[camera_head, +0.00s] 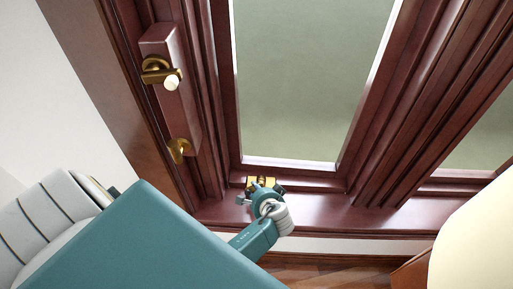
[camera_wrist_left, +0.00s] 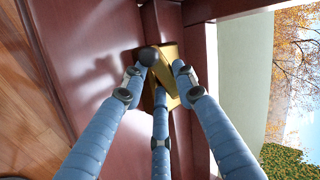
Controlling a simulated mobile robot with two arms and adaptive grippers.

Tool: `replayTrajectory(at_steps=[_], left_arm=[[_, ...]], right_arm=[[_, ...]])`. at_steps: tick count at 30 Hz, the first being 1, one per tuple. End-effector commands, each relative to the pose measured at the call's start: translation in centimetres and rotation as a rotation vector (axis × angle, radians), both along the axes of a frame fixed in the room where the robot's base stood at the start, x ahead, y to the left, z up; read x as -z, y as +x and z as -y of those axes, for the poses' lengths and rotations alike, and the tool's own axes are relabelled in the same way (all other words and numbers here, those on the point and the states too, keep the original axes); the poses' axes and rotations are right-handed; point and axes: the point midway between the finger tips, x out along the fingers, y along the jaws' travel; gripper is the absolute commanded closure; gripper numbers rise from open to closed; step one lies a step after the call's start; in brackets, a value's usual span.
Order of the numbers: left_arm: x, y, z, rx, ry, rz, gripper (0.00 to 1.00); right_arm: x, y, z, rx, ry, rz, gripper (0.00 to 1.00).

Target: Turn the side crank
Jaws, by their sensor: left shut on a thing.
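A brass crank (camera_head: 162,72) with a pale knob is mounted on a wooden block on the left side of the window frame, with a round brass fitting (camera_head: 180,149) below it. My left gripper (camera_head: 263,188) is away from that crank, down at the window sill. It is shut on a small brass fitting (camera_head: 250,181) at the foot of the window. In the left wrist view, its blue fingers (camera_wrist_left: 165,68) close around this brass fitting (camera_wrist_left: 172,90), partly hiding it. My right gripper is not in view.
The dark red wooden sill (camera_head: 330,216) runs right from my left gripper. The glass pane (camera_head: 310,80) rises behind it, between thick wooden frame bars. A pale rounded shape (camera_head: 478,245) fills the lower right. A wooden floor (camera_head: 330,274) shows below.

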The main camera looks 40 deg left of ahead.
Motion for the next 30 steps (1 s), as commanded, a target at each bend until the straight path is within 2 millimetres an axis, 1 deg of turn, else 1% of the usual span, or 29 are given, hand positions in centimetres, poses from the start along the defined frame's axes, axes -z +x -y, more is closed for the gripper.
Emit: replayTrajectory(at_steps=[1, 20, 21, 22, 23, 30], left_arm=[[-0.82, 0.62, -0.41, -0.012, -0.001, 0.024, 0.98], [-0.76, 0.56, -0.59, -0.040, -0.027, 0.041, 0.98], [-0.76, 0.56, -0.59, -0.040, -0.027, 0.041, 0.64], [-0.75, 0.57, -0.58, -0.040, -0.027, 0.041, 0.58], [-0.76, 0.58, -0.57, -0.039, -0.027, 0.040, 0.54], [-0.71, 0.61, -0.36, -0.036, -0.029, 0.040, 0.54]], right_arm=[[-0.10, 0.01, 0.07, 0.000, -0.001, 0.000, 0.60], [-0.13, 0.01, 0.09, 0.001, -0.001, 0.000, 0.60], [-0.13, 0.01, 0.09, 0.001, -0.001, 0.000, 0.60], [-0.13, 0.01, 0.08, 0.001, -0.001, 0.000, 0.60], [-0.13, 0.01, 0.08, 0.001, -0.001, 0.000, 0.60], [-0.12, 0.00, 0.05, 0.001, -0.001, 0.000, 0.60]])
